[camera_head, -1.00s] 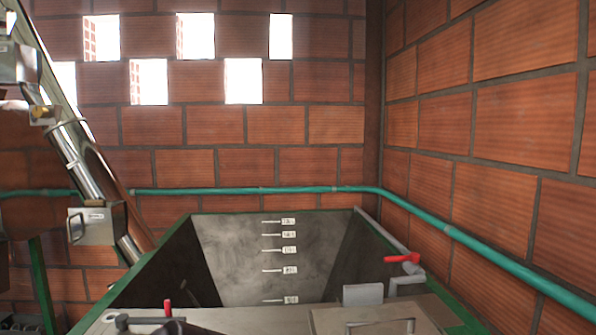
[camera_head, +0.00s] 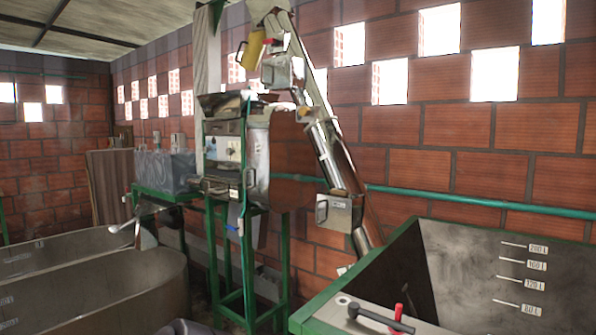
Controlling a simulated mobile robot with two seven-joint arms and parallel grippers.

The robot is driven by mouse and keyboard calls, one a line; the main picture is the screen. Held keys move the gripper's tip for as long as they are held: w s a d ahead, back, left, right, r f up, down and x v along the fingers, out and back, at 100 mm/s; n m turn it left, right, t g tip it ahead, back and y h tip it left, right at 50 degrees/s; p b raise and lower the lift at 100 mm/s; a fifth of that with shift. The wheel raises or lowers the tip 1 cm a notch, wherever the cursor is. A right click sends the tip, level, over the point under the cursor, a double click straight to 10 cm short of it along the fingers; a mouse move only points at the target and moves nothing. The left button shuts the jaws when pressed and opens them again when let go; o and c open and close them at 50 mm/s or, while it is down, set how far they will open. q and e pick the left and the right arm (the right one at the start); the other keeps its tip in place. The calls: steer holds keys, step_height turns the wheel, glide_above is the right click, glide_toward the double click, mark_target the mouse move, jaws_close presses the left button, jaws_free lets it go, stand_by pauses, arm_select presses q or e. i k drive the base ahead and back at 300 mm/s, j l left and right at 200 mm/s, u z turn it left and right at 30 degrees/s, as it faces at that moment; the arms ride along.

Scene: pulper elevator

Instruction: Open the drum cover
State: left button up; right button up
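A pulper machine stands on a tall green frame (camera_head: 245,265) left of centre. Its curved metal drum cover (camera_head: 285,150) appears shut over the right side of the machine; the drum inside is hidden. A front panel (camera_head: 222,150) with handles and small fittings is on its left side. Neither of my grippers is in view. A dark rounded part at the bottom edge, cut off by the frame, may be part of my own body.
A sloping elevator tube (camera_head: 335,160) with metal boxes rises behind the machine. A large hopper (camera_head: 470,250) with level marks stands at the right. Large curved tanks (camera_head: 100,290) fill the lower left. A grey tank (camera_head: 165,170) sits left of the machine.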

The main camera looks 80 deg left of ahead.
mark_target(219, 170)
steer(key=j+u, duration=0.1)
steer(key=u, duration=3)
steer(key=i+j+u, duration=0.1)
steer(key=i, duration=0.4)
steer(key=i+j+u, duration=0.1)
steer(key=i+j, duration=0.2)
steer(key=i, duration=0.2)
